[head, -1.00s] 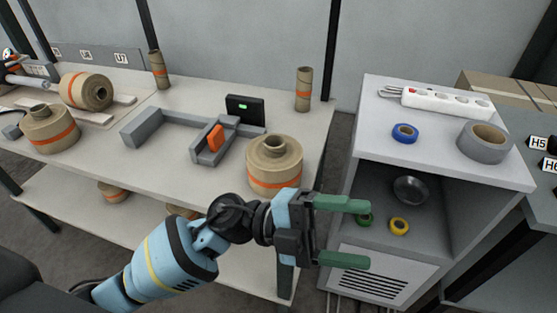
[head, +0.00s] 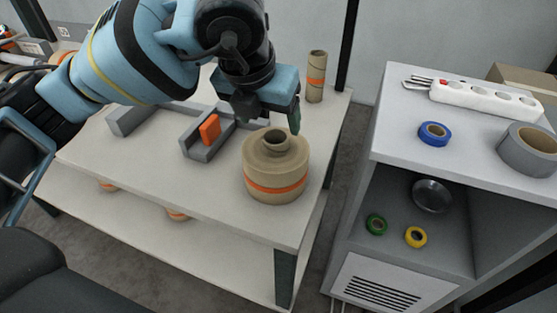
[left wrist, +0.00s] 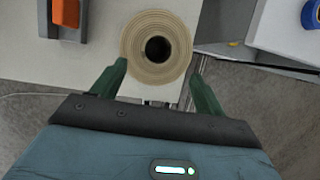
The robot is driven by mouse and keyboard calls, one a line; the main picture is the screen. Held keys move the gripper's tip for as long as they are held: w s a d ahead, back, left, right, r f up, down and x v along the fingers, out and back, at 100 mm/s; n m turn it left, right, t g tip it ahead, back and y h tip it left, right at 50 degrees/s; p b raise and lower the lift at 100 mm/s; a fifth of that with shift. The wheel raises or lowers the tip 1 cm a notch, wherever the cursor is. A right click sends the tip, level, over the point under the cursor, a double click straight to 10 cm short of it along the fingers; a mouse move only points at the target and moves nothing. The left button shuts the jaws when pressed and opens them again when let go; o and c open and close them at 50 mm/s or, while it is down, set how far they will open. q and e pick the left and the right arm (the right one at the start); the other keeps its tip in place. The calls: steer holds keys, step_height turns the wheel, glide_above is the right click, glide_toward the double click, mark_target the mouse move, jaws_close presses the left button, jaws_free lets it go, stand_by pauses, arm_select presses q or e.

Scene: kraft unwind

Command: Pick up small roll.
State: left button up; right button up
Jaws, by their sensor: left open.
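A small kraft paper roll (head: 275,182) with an orange band stands upright at the front right of the table, its core sticking up from the top. My left gripper (head: 268,113) is open and empty, just above and behind the roll, pointing down. In the left wrist view the roll (left wrist: 133,48) is seen from above with its dark core hole, ahead of and between the open green fingertips of the gripper (left wrist: 160,80). I cannot tell from these frames whether a finger touches it. My right gripper is not in view.
A grey holder with an orange block (head: 209,129) lies left of the roll. A narrow kraft tube (head: 316,77) stands at the table's back right. A white cabinet (head: 395,80) with blue tape (head: 433,134), grey tape (head: 530,150) and a power strip (head: 486,99) stands right, across a gap.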

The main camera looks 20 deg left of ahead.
mark_target(275, 137)
arm_select(q)
steer(key=shift+w+x, duration=0.1)
steer(key=shift+x, duration=1.75)
steer(key=shift+w+x, duration=0.15)
steer(key=shift+x, duration=1.7)
steer(key=shift+s+a+r, duration=0.1)
steer(key=shift+a, duration=0.15)
steer(key=shift+c, duration=0.4)
jaws_close()
steer(key=shift+r, duration=0.1)
